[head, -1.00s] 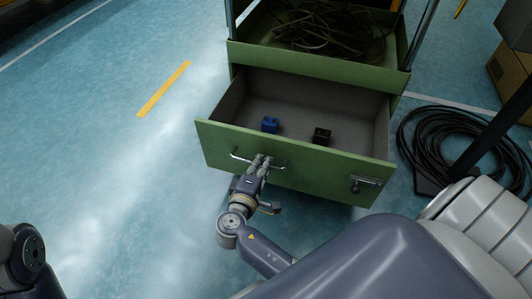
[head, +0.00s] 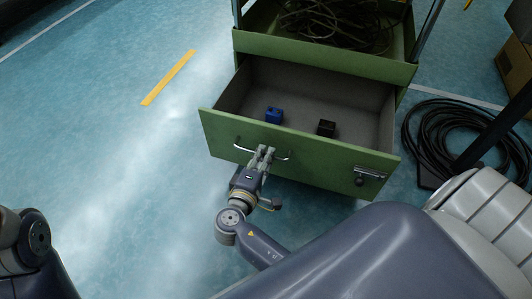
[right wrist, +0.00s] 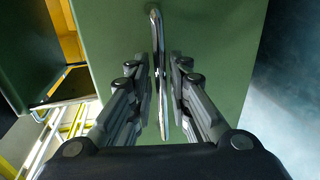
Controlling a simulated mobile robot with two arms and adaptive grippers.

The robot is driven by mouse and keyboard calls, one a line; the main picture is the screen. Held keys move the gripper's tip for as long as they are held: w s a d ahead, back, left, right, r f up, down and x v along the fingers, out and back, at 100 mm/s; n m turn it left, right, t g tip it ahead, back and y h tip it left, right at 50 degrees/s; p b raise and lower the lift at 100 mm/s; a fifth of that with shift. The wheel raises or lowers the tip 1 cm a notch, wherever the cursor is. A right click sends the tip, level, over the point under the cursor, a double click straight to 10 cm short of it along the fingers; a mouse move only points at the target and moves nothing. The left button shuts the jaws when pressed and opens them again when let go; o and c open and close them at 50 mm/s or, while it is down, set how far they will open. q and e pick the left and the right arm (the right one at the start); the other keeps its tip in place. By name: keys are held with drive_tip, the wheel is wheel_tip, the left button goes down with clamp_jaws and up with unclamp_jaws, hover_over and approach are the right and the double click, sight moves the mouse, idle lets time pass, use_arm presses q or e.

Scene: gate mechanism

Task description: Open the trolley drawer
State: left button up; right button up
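The green trolley drawer (head: 225,133) is pulled well out in the head view, its grey inside showing. A thin metal bar handle (head: 283,158) runs along its front; the handle also shows upright in the right wrist view (right wrist: 157,25). My right gripper (head: 265,152) is at the handle. In the right wrist view its fingers (right wrist: 160,85) stand on either side of the bar, with narrow gaps between bar and fingers. My left gripper is out of view; only part of my left arm shows at the lower left.
A blue block (head: 274,115) and a black block (head: 326,128) lie in the drawer. A latch (head: 368,175) is on the front's right side. Cables (head: 335,22) fill the upper tray. A black cable coil (head: 425,125) lies on the floor at right.

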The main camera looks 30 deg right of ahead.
drive_tip(key=v, duration=0.5)
drive_tip(key=shift+s+a+r, duration=0.1)
drive_tip(key=shift+s+a, duration=0.1)
drive_tip(key=shift+a, duration=0.05)
drive_tip(key=shift+w, duration=0.1)
